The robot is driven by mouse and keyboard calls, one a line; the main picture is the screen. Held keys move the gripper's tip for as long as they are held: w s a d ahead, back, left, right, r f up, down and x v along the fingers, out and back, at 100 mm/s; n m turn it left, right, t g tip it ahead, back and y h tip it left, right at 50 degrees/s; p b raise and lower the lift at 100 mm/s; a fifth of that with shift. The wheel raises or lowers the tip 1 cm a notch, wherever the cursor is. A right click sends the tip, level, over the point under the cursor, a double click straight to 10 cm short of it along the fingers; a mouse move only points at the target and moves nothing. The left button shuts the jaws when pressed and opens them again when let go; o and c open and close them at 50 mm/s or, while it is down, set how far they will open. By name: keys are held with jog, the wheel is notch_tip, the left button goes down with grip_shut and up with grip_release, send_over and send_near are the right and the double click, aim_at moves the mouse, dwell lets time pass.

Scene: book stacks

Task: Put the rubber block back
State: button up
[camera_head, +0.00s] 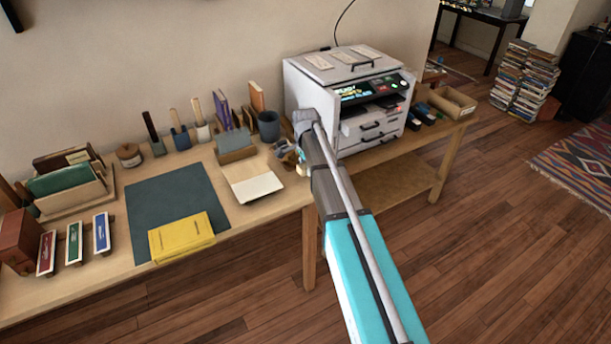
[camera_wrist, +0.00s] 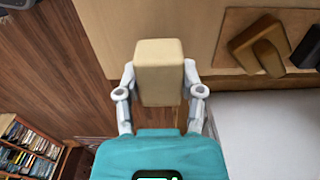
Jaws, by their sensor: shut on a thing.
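My gripper (camera_wrist: 159,76) is shut on a pale tan block, the rubber block (camera_wrist: 160,60), with one finger on each side of it in the wrist view. The block is held up in the air and looks clear of the table in that view. In the head view my arm reaches to the left side of the white machine, and its own links hide most of the gripper and block. I cannot tell which spot is the block's own place.
The white machine (camera_head: 300,104) stands at the table's right part. A dark green mat (camera_head: 165,195) bears a yellow book (camera_head: 181,236). A cardboard box (camera_head: 452,101) is far right.

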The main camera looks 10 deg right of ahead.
aim_at(306, 179)
jog(key=shift+w+f+b, duration=0.2)
jog(key=shift+f+b, duration=1.3)
jog(key=shift+f, duration=0.25)
jog(key=shift+f, duration=0.1)
jog(key=o, duration=1)
jog(key=shift+r, duration=0.2)
notch_tip(306, 179, up, 12)
jog(key=p, duration=1.2)
